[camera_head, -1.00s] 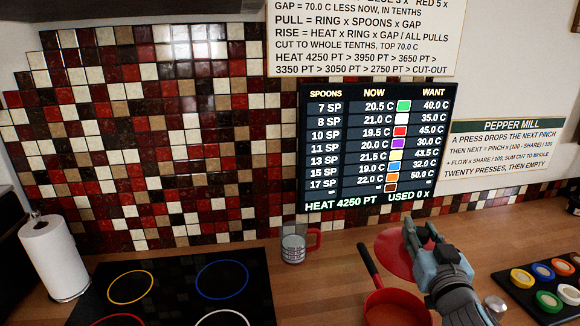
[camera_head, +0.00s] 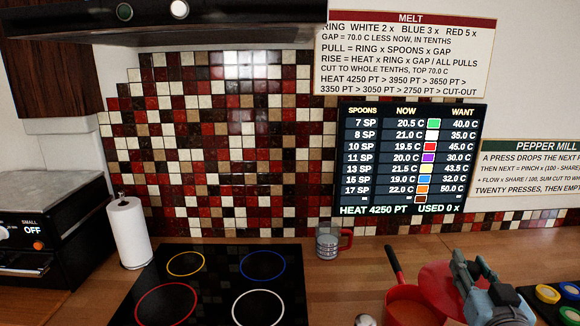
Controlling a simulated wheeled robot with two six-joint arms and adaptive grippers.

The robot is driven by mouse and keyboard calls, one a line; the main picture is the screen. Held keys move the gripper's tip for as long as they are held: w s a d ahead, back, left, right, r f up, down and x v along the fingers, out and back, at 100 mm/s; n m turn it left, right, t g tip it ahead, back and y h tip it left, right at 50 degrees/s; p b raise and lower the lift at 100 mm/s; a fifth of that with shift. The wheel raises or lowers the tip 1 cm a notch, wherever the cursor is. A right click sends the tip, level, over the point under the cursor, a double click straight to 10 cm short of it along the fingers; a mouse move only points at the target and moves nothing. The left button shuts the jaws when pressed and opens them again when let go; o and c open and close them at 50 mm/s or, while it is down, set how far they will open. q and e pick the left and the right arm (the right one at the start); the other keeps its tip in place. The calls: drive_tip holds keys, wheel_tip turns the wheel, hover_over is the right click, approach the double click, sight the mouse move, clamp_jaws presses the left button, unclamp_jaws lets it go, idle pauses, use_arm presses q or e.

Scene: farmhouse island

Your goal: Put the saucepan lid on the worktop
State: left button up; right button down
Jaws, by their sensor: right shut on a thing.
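The red saucepan lid (camera_head: 437,286) is held by my right gripper (camera_head: 466,266), which is shut on it. The lid is tilted and partly hidden behind the gripper. It overlaps the right side of the red saucepan (camera_head: 408,311) in the view; I cannot tell whether they touch. The saucepan stands on the wooden worktop (camera_head: 342,285), with its handle (camera_head: 393,263) pointing to the back and its lower part cut off by the frame. My left gripper is not in view.
A black hob (camera_head: 215,284) with coloured rings lies left of the saucepan. A grey mug with a red handle (camera_head: 327,244) stands behind. A black tray of coloured pots (camera_head: 540,309) is at the right edge. Worktop between hob and saucepan is mostly clear.

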sight(431, 290)
drive_tip(key=a+n+y, duration=0.1)
drive_tip(key=a, duration=0.1)
drive_tip(key=a+n+y, duration=0.1)
drive_tip(key=a+y, duration=0.1)
drive_tip(key=a, duration=0.1)
drive_tip(key=a+r+n+y, duration=0.1)
drive_tip(key=a+y, duration=0.1)
drive_tip(key=shift+a+r+t, duration=0.1)
drive_tip(key=shift+a+t, duration=0.05)
drive_tip(key=shift+t, duration=0.15)
use_arm(q)
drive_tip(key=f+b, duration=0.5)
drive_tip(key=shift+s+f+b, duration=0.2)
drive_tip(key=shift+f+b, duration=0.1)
drive_tip(key=shift+b, duration=0.05)
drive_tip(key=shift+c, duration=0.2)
use_arm(e)
drive_tip(key=s+a+f+n+g+y, duration=0.2)
drive_tip(key=s+a+f+n+y, duration=0.3)
drive_tip(key=s+a+f+y, duration=0.3)
drive_tip(key=s+a+f, duration=0.3)
drive_tip(key=s+f, duration=0.2)
drive_tip(key=f, duration=0.2)
drive_tip(key=shift+s+n, duration=0.2)
drive_tip(key=shift+n, duration=0.1)
